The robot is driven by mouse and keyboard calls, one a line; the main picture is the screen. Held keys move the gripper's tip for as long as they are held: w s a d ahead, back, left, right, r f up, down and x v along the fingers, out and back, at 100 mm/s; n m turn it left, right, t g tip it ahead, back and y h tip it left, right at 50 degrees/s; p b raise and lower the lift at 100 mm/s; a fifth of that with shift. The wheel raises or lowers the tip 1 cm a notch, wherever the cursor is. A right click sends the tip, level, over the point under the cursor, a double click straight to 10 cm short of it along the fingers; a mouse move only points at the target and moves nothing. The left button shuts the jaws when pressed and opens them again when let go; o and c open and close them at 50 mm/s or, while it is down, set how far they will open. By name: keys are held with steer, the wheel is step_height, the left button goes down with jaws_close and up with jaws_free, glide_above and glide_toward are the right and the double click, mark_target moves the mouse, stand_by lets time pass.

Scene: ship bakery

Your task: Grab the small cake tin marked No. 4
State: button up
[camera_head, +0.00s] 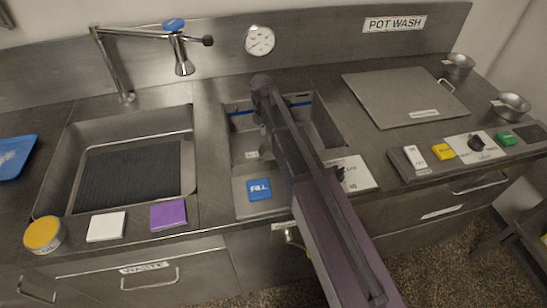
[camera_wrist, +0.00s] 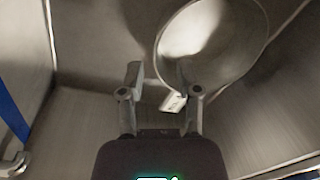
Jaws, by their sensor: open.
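A round metal tin (camera_wrist: 212,45) with a pale tag (camera_wrist: 174,103) on its near rim lies low in the middle basin, at the upper right of the wrist view. The tag's marking is too small to read. My gripper (camera_wrist: 160,76) is open and empty, with the right finger overlapping the tin's near edge in the picture; I cannot tell whether it touches. In the head view my arm hides the gripper and most of the basin (camera_head: 243,145). Two more small metal tins with tags, the back one (camera_head: 459,63) and the front one (camera_head: 512,105), stand on the right counter; their tags are unreadable.
The basin's walls stand close around my gripper, and a blue line (camera_wrist: 12,120) runs along one wall. A blue FILL button (camera_head: 259,189) sits on the front ledge. A metal lid (camera_head: 405,93) and a control panel (camera_head: 470,145) lie to the right.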

mark_target(267, 141)
steer(key=shift+f, duration=0.1)
steer(key=shift+s+f+b, duration=0.2)
steer(key=shift+f+b, duration=2.35)
steer(key=shift+b, duration=0.1)
jaws_close()
